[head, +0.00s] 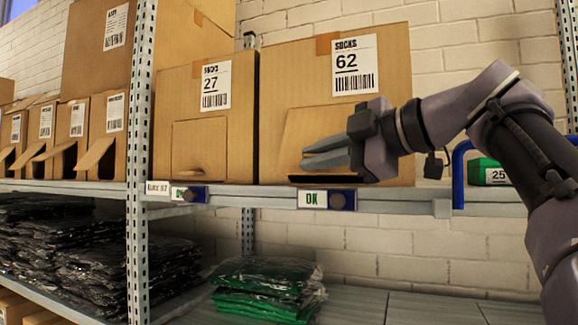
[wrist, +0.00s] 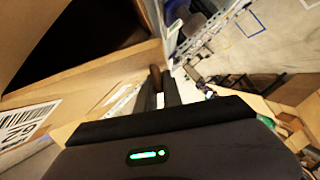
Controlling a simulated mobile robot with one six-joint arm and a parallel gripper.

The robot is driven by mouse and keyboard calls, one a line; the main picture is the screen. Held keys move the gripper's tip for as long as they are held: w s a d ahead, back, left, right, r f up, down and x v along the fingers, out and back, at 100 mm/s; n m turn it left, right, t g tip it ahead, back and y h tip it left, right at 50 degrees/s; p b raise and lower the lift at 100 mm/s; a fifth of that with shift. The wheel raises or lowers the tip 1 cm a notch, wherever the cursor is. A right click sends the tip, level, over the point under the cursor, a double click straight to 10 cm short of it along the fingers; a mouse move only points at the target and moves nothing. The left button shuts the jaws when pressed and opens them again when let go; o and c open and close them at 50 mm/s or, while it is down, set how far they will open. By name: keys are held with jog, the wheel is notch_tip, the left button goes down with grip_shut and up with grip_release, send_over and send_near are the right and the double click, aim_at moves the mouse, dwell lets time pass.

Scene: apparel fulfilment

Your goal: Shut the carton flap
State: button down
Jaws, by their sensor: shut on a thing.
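The carton marked SOCKS 62 (head: 392,60) stands on the shelf in the head view. Its front flap (head: 305,128) is tilted out from the carton face, with a dark gap at its lower edge. My gripper (head: 308,157) is in front of this flap, its fingers across the flap's lower part. In the wrist view my gripper (wrist: 164,90) has its fingers close together on a thin brown edge (wrist: 155,77), which looks like the flap. A dark opening (wrist: 80,35) shows at upper left there. My fingers hide part of the flap.
A carton marked SOCKS 27 (head: 244,110) stands close on the left, its flap (head: 199,150) against its face. A perforated post (head: 140,120) is further left. A label holder (head: 327,199) sits on the shelf edge (head: 400,205) below. Green bags (head: 265,285) lie underneath.

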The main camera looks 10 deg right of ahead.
aim_at(298, 149)
jog(key=shift+w+d+f+b, duration=0.4)
jog(key=shift+w+d+f, duration=0.3)
jog(key=shift+w+f, duration=0.25)
jog(key=c, duration=1.5)
grip_release()
jog(key=shift+r, duration=0.1)
jog(key=shift+a, duration=0.1)
notch_tip(298, 149, up, 4)
jog(key=p, duration=0.3)
jog(key=shift+r, duration=0.25)
jog(key=s+b, duration=0.1)
jog(key=s, duration=0.4)
jog(key=s+b, duration=0.1)
jog(key=s, duration=0.4)
jog(key=s+a+b, duration=0.1)
jog(key=s+b, duration=0.1)
jog(key=s, duration=0.4)
jog(key=shift+r, duration=0.25)
